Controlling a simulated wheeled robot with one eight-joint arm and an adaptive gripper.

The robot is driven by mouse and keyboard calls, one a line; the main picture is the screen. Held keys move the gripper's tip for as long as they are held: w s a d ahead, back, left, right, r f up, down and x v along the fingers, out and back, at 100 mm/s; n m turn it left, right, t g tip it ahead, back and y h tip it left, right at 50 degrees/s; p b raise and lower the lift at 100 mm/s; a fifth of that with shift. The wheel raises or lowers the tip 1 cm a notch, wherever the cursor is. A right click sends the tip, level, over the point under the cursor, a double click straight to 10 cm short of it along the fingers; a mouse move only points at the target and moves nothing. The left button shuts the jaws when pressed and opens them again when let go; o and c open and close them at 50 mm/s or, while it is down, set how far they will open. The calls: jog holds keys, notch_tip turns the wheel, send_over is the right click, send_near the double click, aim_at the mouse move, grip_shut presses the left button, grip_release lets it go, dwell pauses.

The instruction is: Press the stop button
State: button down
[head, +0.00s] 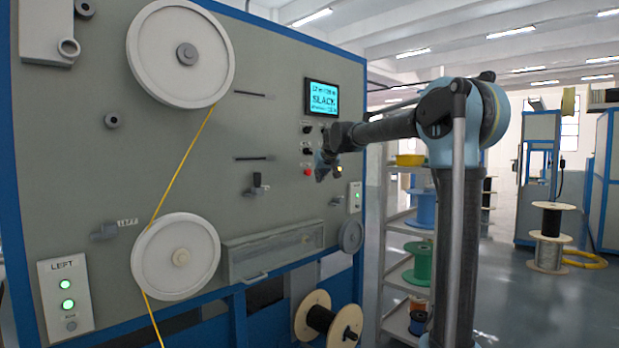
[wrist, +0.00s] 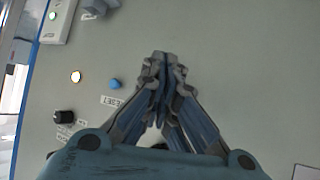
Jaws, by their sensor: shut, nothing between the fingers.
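A small round red button (head: 307,172) sits on the grey machine panel below the screen; no lettering on it is readable. My gripper (head: 321,175) is just right of it in the head view, close to the panel; I cannot tell whether it touches. In the wrist view my gripper (wrist: 160,62) is shut, fingertips together with nothing between them. No red button shows there; it may be behind the fingers.
The screen (head: 322,98) reads SLACK. Black knobs (head: 307,129) sit under it, and a black knob (wrist: 64,117) shows in the wrist view. A box with green lights (head: 355,197) is at the panel's right edge. A shelf with spools (head: 420,262) stands to the right.

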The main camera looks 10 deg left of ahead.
jog(key=shift+w+a, duration=0.6)
jog(key=shift+a, duration=0.25)
jog(key=shift+w+a, duration=0.1)
jog(key=shift+a, duration=0.05)
dwell(0.9)
jog(key=shift+w+a, duration=0.1)
jog(key=shift+a, duration=0.05)
jog(key=shift+w+a, duration=0.3)
jog(key=shift+a, duration=0.05)
dwell(0.9)
dwell(0.4)
jog(key=shift+s+d, duration=0.55)
jog(key=shift+d, duration=0.1)
jog(key=s+d, duration=0.1)
jog(key=d, duration=0.1)
jog(key=s+d, duration=0.2)
dwell(0.5)
